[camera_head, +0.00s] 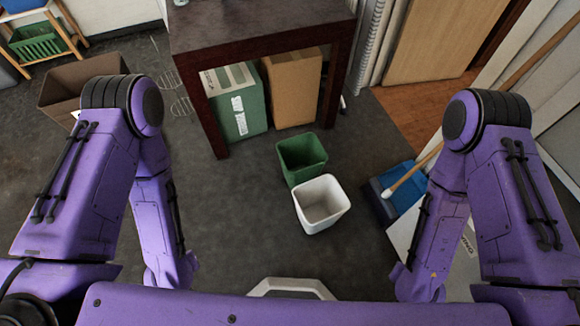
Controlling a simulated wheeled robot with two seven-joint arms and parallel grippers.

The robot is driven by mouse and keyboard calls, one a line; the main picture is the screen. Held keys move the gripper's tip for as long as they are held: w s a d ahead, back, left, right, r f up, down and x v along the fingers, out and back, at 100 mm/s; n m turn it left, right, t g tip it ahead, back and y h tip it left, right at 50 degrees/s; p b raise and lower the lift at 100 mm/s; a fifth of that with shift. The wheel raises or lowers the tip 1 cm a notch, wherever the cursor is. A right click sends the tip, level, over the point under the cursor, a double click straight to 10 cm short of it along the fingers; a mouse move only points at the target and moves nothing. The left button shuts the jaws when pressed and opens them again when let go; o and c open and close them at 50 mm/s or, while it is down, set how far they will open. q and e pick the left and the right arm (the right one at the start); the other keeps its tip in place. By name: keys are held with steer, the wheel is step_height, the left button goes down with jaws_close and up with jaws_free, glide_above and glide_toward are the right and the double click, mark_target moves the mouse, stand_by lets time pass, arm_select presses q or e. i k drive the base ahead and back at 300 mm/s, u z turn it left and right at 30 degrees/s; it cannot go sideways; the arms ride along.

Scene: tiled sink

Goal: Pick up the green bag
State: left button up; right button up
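A green, box-shaped item with a white label (237,112) stands upright on the floor under the dark table; I cannot tell if it is the green bag. A small green open bin (301,158) stands in front of the table. No other thing that looks like a green bag is clear to see. My two purple arms hang down at the left and right. Both grippers are out of sight below my arms, so nothing shows of what they hold.
The dark table (255,28) has legs reaching the floor. A brown carton (294,88) stands beside the green item. A white bin (321,203) touches or nearly touches the green bin. A blue dustpan (400,190) and long handle lie right. Grey floor (225,215) is clear at centre left.

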mark_target(303, 158)
steer(key=u, duration=1.05)
steer(key=i, duration=0.55)
steer(key=z, duration=1.3)
